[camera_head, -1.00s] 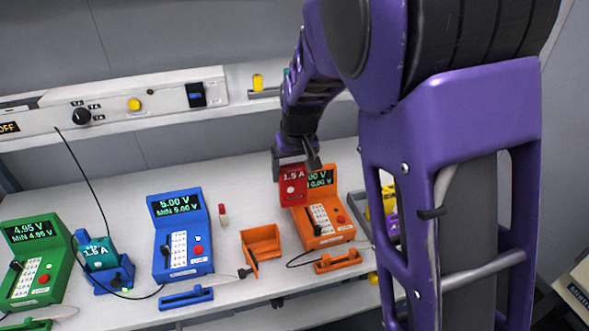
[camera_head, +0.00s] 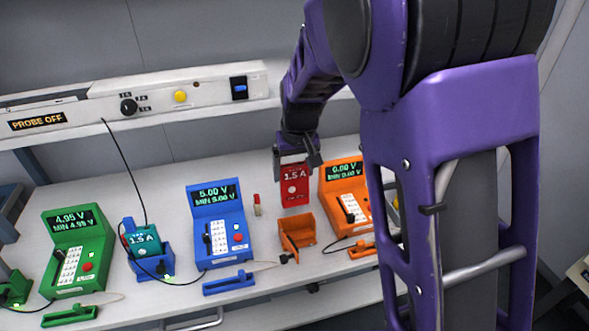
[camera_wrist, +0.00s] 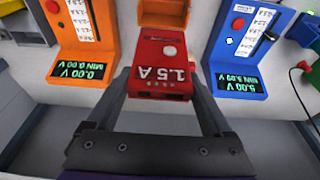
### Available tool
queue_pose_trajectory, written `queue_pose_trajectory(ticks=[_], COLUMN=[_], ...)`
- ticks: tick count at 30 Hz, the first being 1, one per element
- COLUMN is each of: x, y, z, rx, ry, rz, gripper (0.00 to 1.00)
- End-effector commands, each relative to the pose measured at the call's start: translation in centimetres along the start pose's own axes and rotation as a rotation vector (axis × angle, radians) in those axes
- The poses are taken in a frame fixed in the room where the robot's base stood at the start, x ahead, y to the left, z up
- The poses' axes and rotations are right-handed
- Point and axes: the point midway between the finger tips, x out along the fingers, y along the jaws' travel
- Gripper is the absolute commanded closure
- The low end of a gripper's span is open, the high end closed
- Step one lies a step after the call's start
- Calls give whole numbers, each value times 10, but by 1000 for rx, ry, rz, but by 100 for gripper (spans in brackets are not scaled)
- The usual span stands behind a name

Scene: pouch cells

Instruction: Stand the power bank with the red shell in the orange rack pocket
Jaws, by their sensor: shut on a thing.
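The power bank with the red shell (camera_head: 295,187), marked 1.5 A, is held upright by my gripper (camera_head: 296,160). In the wrist view the red power bank (camera_wrist: 163,66) sits between the two fingers of my gripper (camera_wrist: 163,90), its label upside down there. The orange rack pocket (camera_head: 297,236) stands on the bench just below the power bank in the head view, and the two look apart. In the wrist view part of the orange pocket (camera_wrist: 165,14) shows beyond the power bank's far end. The pocket's inside is partly hidden there.
An orange meter (camera_head: 347,192) stands right of the pocket, a blue meter (camera_head: 219,221) left of it. A small red-topped item (camera_head: 257,206) stands between. Further left are a blue pocket holding a teal power bank (camera_head: 144,240) and a green meter (camera_head: 77,251). A shelf panel (camera_head: 180,112) runs behind.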

Motion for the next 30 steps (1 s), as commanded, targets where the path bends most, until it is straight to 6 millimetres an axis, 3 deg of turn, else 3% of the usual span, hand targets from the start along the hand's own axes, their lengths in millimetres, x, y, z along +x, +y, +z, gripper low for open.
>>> queue_pose_trajectory(ticks=[13, 30], x=[0, 35], y=[0, 0], z=[0, 14], rx=[1, 1], ry=[0, 1], rz=[0, 0], gripper=[73, 73])
